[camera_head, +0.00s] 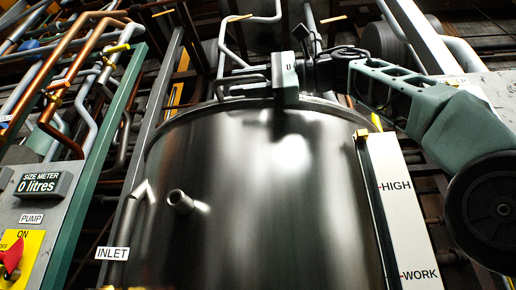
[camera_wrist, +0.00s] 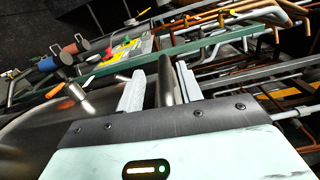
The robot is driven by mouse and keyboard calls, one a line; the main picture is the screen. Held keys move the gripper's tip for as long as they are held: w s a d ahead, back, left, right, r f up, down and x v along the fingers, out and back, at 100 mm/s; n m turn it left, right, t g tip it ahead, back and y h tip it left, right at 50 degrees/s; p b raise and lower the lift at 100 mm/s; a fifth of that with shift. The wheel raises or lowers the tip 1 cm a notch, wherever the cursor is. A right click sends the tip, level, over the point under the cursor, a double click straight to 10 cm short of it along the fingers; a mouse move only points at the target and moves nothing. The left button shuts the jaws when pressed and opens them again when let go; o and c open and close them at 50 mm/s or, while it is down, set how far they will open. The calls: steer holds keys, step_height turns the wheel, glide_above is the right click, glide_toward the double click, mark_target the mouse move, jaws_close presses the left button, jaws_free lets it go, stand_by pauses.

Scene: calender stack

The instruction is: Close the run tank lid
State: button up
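The run tank (camera_head: 265,190) is a large shiny steel drum filling the middle of the head view. Its curved steel side also shows at the left of the wrist view (camera_wrist: 30,130). My gripper (camera_head: 258,80) is at the tank's top rim, with its pale green body right of a bent grey bar. In the wrist view my gripper (camera_wrist: 160,75) has its two pale fingers apart on either side of a dark bar (camera_wrist: 166,85). A gap shows at the left finger. A dark steel surface (camera_head: 262,38) rises behind the rim; I cannot tell if it is the lid.
A panel with a size meter (camera_head: 40,184) reading 0 litres, a PUMP label and a red switch (camera_head: 12,256) stands at the left. Copper and grey pipes (camera_head: 65,65) crowd the upper left. A white HIGH/WORK level strip (camera_head: 398,210) runs down the tank's right.

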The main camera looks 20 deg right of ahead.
steer(key=shift+d, duration=0.1)
steer(key=v, duration=1.7)
steer(key=shift+s+p, duration=0.2)
steer(key=shift+p, duration=0.25)
steer(key=shift+d, duration=0.1)
